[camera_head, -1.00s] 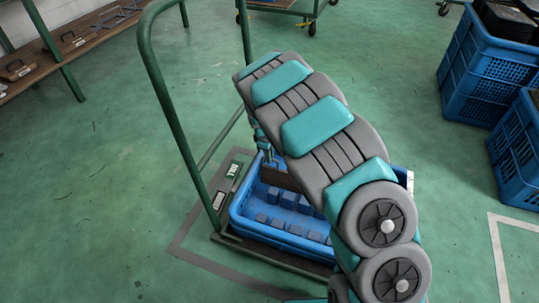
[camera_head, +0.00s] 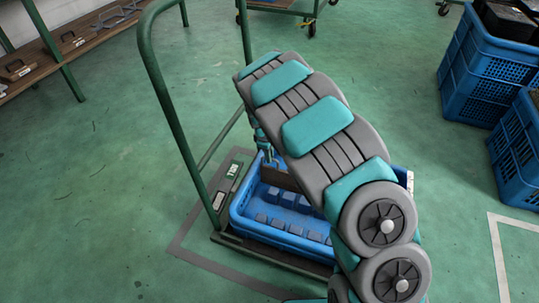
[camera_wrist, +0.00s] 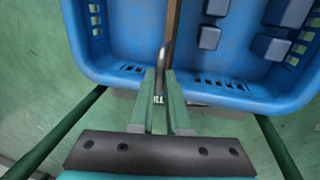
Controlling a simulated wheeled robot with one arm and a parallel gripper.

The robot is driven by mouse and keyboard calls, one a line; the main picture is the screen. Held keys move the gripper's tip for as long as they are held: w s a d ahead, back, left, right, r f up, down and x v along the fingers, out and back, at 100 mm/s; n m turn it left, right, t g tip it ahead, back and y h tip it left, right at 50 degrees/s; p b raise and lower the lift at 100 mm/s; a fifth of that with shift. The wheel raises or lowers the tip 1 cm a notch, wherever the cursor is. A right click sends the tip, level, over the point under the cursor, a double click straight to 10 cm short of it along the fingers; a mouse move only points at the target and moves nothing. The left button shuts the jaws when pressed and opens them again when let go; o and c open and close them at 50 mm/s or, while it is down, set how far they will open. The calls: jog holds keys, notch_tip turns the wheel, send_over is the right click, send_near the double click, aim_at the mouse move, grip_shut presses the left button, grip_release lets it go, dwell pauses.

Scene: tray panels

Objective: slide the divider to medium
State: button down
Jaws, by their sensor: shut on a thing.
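The divider is a thin brown board standing in a blue tray; it shows in the head view (camera_head: 281,178) and at the top of the wrist view (camera_wrist: 173,22). A grey loop handle (camera_wrist: 166,55) is at its end by the tray wall. My gripper (camera_wrist: 163,78) is shut on this handle, its green fingers reaching over the tray rim (camera_wrist: 110,78). In the head view, my arm hides much of the tray (camera_head: 238,222) and most of the divider. A dark panel with pale labels (camera_head: 232,168) lies beside the tray. Partly hidden lettering shows behind my fingers; I cannot read it fully.
Several blue-grey blocks (camera_wrist: 209,38) lie right of the divider in the wrist view; the visible floor to its left is bare. The tray stands on a cart with a tall green handle frame (camera_head: 160,75). Stacked blue crates (camera_head: 485,75) stand at right.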

jog(key=w+d, duration=0.2)
jog(key=w, duration=0.3)
jog(key=shift+w, duration=0.3)
jog(key=shift+d, duration=0.1)
jog(key=c, duration=0.9)
grip_release()
jog(key=shift+r, duration=0.1)
jog(key=r, duration=0.2)
jog(key=s+r, duration=0.1)
jog(key=r, duration=0.4)
jog(key=shift+s+a+r, duration=0.25)
jog(key=shift+a, duration=0.05)
